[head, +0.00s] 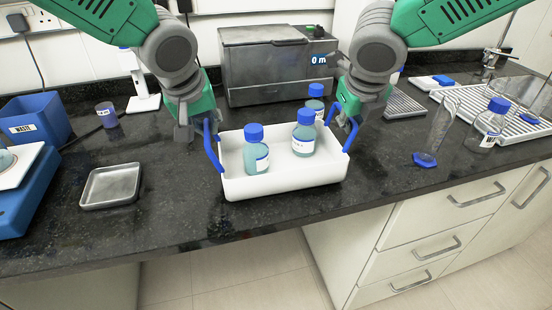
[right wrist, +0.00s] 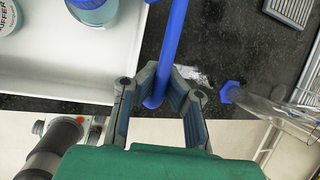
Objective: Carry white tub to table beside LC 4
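The white tub (head: 285,180) is in the middle of the head view, near the counter's front. Three blue-capped bottles show at it: one at left (head: 256,155), one at right (head: 303,140) and one behind (head: 315,103), which may stand inside or behind it. Blue handles rise at both ends. My left gripper (head: 207,124) is at the left handle; its finger closure is unclear. My right gripper (head: 350,122) is at the right handle; the right wrist view shows its fingers (right wrist: 163,82) closed about the blue bar. Whether the tub touches the counter is unclear. No LC 4 label is readable.
A metal tray (head: 111,187) and blue waste bin (head: 35,122) are at left. A grey machine (head: 277,65) stands behind. At right are a glass cylinder (head: 434,130), a capped bottle (head: 489,125) and a drain rack (head: 515,125). The counter left of the tub is partly clear.

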